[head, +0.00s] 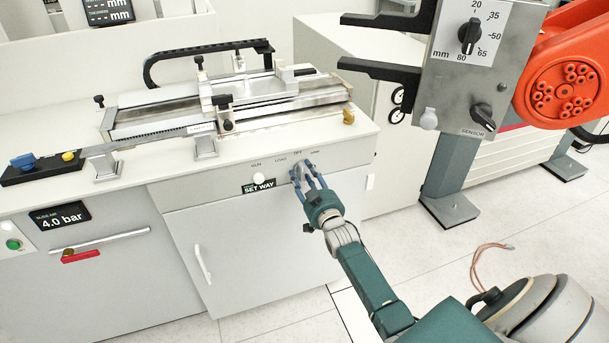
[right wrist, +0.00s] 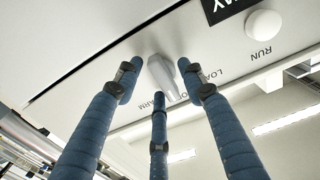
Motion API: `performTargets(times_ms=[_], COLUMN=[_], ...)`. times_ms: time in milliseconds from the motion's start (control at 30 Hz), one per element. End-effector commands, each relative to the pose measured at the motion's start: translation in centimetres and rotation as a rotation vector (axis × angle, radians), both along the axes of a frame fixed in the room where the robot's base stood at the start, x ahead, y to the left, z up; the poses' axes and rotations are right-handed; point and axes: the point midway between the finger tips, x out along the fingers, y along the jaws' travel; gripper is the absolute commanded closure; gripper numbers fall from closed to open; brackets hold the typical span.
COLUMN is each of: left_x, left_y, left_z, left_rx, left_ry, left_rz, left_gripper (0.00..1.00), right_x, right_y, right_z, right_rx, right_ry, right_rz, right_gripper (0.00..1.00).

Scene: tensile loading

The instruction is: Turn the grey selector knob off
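The grey selector knob (right wrist: 163,76) shows in the right wrist view on the pale front panel, its ridge slightly slanted. In the head view it is mostly hidden behind the blue fingers. My right gripper (head: 303,172) is at the panel of the cabinet below the bench. In the right wrist view its three blue fingers (right wrist: 158,92) are spread around the knob, one on each side and one in front. I see a gap at the left finger; contact at the right finger cannot be told. My left gripper is not in view.
A white round button (head: 259,179) sits left of the knob, above a black "SET WAY" label (head: 259,187). A slide fixture (head: 240,100) stands on the bench (head: 225,160). A grey post with dark dials (head: 470,40) and an orange part (head: 565,80) are at right.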

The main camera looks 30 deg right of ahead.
Motion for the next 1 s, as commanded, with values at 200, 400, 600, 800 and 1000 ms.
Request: performTargets(times_ms=[200,400,600,800,1000], left_x=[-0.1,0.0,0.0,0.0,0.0], left_y=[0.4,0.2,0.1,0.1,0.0], left_z=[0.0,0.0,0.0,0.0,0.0], left_rx=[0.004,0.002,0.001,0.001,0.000], left_ry=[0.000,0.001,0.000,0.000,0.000], left_rz=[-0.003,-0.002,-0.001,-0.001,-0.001], left_gripper=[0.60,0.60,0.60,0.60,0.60], right_x=[-0.1,-2.4,-6.7,-10.1,-11.6], right_y=[0.0,0.6,1.6,2.4,2.8], right_z=[0.0,0.0,-0.1,0.0,0.0], right_rx=[0.000,0.000,0.001,0.001,0.001], right_ry=[-0.001,-0.001,0.002,0.001,0.000], right_rz=[0.000,0.000,0.000,0.000,0.000], right_gripper=[0.60,0.60,0.60,0.60,0.60])
